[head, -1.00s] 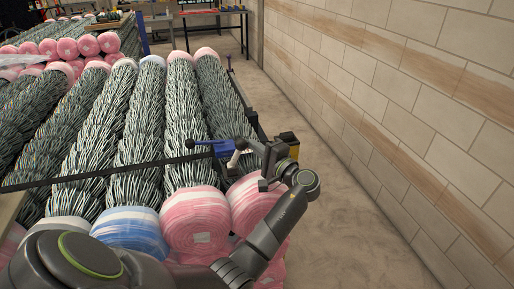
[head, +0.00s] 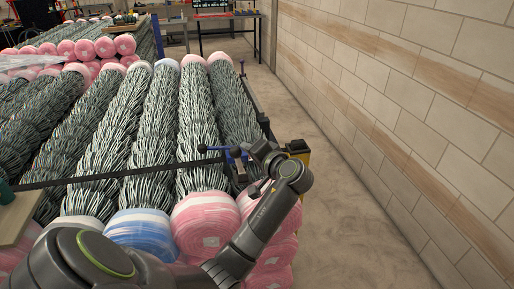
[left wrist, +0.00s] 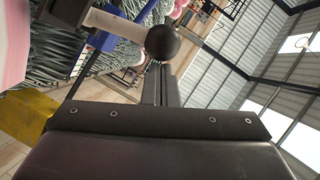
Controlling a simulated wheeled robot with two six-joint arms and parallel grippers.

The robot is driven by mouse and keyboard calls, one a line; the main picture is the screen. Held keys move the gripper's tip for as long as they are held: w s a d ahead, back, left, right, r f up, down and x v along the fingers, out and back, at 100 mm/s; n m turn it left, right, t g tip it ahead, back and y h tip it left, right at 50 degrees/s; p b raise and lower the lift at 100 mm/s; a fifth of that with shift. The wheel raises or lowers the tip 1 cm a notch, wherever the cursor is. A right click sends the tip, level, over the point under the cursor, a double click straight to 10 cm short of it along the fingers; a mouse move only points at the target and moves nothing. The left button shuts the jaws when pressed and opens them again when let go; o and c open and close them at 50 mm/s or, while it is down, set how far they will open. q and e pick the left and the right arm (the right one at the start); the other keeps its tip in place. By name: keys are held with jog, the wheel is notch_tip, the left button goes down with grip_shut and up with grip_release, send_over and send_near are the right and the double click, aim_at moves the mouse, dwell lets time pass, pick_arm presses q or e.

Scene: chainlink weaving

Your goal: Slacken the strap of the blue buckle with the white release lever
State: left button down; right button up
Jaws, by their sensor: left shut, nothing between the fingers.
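The blue buckle (head: 236,151) sits at the right end of the dark strap (head: 110,174) that crosses the rolls. In the left wrist view part of the blue buckle (left wrist: 105,40) shows at the upper left. The white release lever (left wrist: 112,24) there ends in a dark ball knob (left wrist: 162,42). My left gripper (head: 258,152) is just right of the buckle and partly covers that area. In its wrist view the fingers (left wrist: 158,84) are shut with nothing between them, their tips appearing just below the knob. My right gripper is out of view.
Rolls of chainlink mesh with pink, white and blue wrapped ends (head: 205,222) lie side by side on a dark rack. A block wall (head: 410,110) runs along the right, with bare floor between.

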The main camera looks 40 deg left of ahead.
pick_arm(q)
jog(key=shift+s+a+r+n+h, duration=0.15)
jog(key=shift+s+a+n+h, duration=0.15)
jog(key=shift+s+a+n, duration=0.15)
jog(key=shift+s+a+p, duration=0.25)
jog(key=shift+s+p, duration=0.15)
jog(key=shift+p, duration=0.1)
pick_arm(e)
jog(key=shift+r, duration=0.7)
pick_arm(q)
jog(key=shift+a, duration=0.1)
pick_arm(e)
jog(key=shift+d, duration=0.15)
